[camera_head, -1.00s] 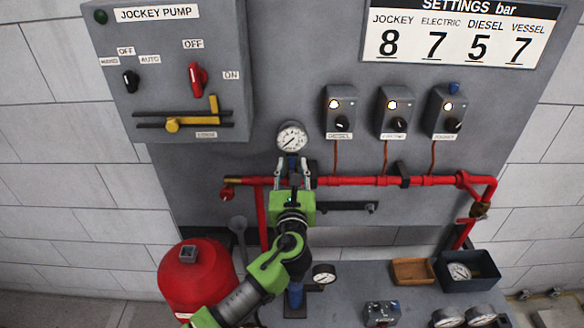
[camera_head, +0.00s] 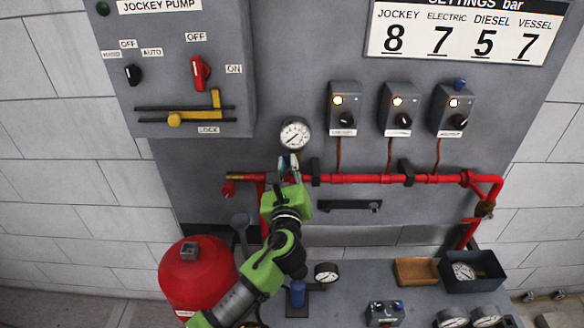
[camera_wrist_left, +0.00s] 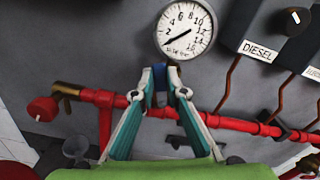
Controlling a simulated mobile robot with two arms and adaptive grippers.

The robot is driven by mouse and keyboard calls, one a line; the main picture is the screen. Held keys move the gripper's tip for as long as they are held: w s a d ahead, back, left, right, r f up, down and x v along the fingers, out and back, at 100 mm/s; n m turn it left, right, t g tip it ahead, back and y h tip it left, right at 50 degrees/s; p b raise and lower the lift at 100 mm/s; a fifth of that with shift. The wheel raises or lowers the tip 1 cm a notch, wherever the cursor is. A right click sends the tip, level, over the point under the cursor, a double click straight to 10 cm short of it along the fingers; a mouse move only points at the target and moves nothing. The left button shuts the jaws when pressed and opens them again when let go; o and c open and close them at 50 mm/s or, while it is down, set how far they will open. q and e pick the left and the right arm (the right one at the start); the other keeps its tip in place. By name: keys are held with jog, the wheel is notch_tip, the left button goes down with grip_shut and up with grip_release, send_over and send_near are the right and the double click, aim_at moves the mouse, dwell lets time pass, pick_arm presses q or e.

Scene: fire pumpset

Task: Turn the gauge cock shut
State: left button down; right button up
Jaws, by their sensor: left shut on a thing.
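The round white pressure gauge (camera_head: 295,134) is mounted on the grey panel above the red pipe. It also shows at the top of the left wrist view (camera_wrist_left: 185,28), its needle pointing to the lower left. The gauge cock sits just below the gauge; its blue part (camera_wrist_left: 160,84) shows between my fingers in the left wrist view. My left gripper (camera_head: 288,163) is shut on the cock, with its fingertips (camera_wrist_left: 160,75) close together under the dial. The fingers hide much of the cock, so its exact angle is unclear. My right gripper is not in view.
The red pipe (camera_head: 345,179) runs across the panel just behind my gripper. Three small control boxes (camera_head: 397,109) are to the right. A red tank (camera_head: 197,280) stands at the lower left. A bench holds a wooden tray (camera_head: 416,271), a dark bin (camera_head: 472,270) and loose gauges.

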pick_arm(q)
jog(key=n, duration=0.1)
jog(key=a+n+b, duration=0.1)
jog(key=n, duration=0.1)
jog(key=shift+a+f, duration=0.1)
jog(key=shift+f, duration=0.25)
dwell(0.3)
jog(key=c, duration=2)
grip_release()
jog(key=s, duration=1.2)
